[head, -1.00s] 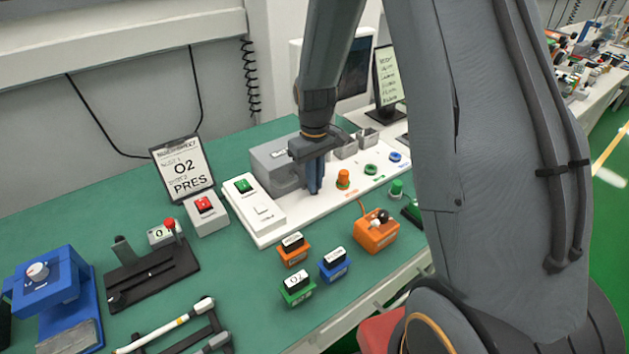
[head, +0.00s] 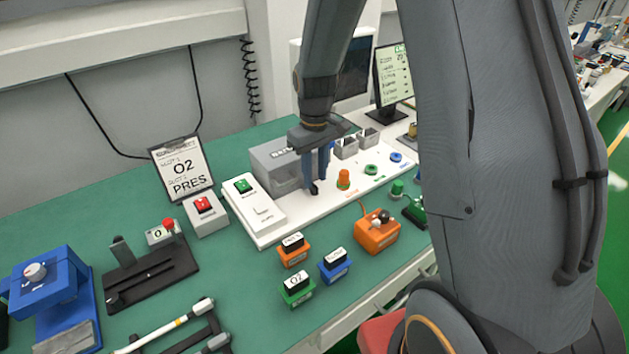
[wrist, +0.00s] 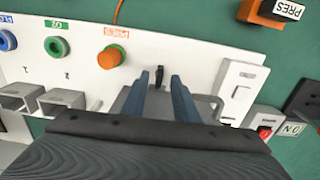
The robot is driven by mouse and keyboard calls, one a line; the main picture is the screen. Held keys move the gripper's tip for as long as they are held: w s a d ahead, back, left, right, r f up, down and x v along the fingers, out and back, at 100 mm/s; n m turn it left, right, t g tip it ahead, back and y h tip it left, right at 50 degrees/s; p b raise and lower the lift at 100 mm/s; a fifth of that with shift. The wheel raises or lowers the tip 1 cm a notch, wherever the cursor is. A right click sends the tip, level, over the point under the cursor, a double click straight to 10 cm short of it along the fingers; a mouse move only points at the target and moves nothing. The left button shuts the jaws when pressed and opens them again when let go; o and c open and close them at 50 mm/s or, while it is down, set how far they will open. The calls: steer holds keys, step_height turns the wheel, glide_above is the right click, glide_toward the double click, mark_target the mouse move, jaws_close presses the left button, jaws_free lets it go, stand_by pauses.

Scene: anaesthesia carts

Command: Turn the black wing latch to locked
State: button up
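The black wing latch (wrist: 159,77) is a small dark piece at the front of the grey box (head: 270,163) on the white panel. In the wrist view it stands upright between my fingertips, with a gap on each side. In the head view the latch (head: 313,188) shows as a small dark spot at the fingertips. My gripper (head: 317,180) points down at the box's front, its two blue fingers apart and empty. Whether the fingers touch the latch is unclear from the head view. The box is partly hidden by my gripper.
An orange knob (head: 344,179), a green ring (head: 371,169) and a blue ring (head: 396,157) sit right of the latch on the white panel (head: 265,229). A white switch (wrist: 240,92) is on the other side. Small labelled blocks (head: 335,264) stand in front.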

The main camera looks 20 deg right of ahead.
mark_target(315, 186)
steer(key=shift+r+b, duration=0.55)
steer(key=shift+r, duration=2.1)
steer(key=s+m+t+b, duration=0.1)
steer(key=s+m, duration=0.2)
steer(key=s, duration=1.4)
steer(key=shift+a+f+m, duration=0.2)
steer(key=shift+f+m, duration=0.2)
